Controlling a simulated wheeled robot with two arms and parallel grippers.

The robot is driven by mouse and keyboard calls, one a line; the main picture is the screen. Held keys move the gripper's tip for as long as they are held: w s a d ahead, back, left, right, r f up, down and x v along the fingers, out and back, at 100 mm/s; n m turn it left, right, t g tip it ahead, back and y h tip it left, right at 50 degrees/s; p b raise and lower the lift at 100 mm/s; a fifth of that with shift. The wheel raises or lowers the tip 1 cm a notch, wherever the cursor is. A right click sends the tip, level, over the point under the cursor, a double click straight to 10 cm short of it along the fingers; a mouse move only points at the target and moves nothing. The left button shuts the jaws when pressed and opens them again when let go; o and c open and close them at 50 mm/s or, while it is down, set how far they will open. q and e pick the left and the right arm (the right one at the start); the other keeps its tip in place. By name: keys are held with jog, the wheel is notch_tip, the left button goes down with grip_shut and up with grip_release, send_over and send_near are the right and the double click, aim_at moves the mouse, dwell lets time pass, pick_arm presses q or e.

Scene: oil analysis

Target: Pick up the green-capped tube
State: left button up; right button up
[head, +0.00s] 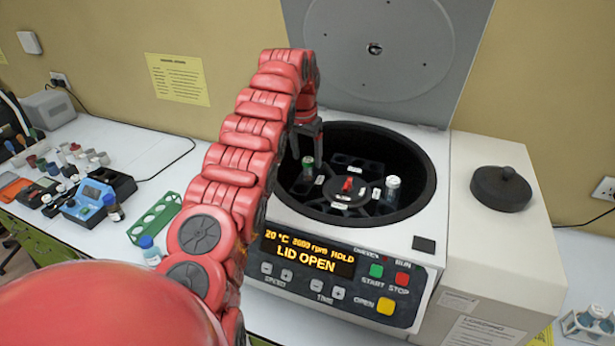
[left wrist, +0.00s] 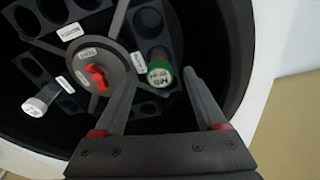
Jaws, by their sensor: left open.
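The green-capped tube (head: 308,163) stands in a slot of the open centrifuge's rotor (head: 345,205), on its left side in the head view. In the left wrist view, the green cap (left wrist: 160,74) is seen from above, with white marking on it. My left gripper (head: 305,140) reaches down into the bowl from above, close to this tube. In the left wrist view, the open jaws (left wrist: 160,90) point toward the cap, with one finger on each side of it near the tips. Contact cannot be told. My right gripper is not in view.
A white-capped tube (head: 391,187) sits in the rotor's right side. A red knob (head: 348,185) is at the rotor's center. The centrifuge's raised lid (head: 375,60) stands behind. A green rack (head: 155,217) and several bottles lie on the bench at left.

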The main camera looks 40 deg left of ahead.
aim_at(308, 160)
pick_arm(q)
jog(key=f+p, duration=0.2)
jog(key=f, duration=0.1)
jog(key=shift+w+f, duration=0.1)
jog(key=shift+w, duration=0.2)
jog(key=shift+f, duration=0.25)
grip_shut()
